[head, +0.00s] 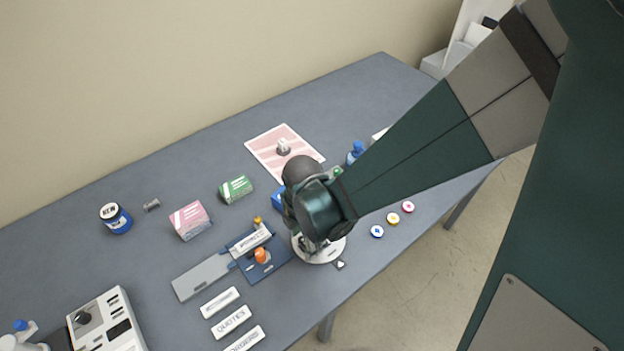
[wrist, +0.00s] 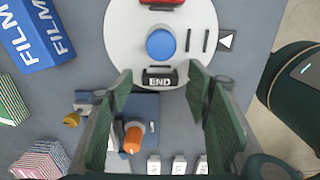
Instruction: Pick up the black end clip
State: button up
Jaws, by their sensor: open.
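The black end clip (wrist: 160,77), marked END in white, lies near the edge of a white round plate (wrist: 125,40) in the wrist view. My gripper (wrist: 160,83) is open, its two green-padded fingers on the left and right of the clip in the picture, with nothing between them touching it that I can see. The height of the fingertips over the clip is hard to tell. In the head view my wrist hides the clip and most of the plate (head: 322,256).
A blue round knob (wrist: 161,44), two thin black bars and a red piece (wrist: 162,3) are on the plate. A navy fixture with an orange knob (wrist: 132,140) stands close by. Table edge is at right.

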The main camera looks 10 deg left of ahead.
jog(key=shift+f, duration=0.3)
jog(key=shift+c, duration=0.5)
jog(key=c, duration=0.7)
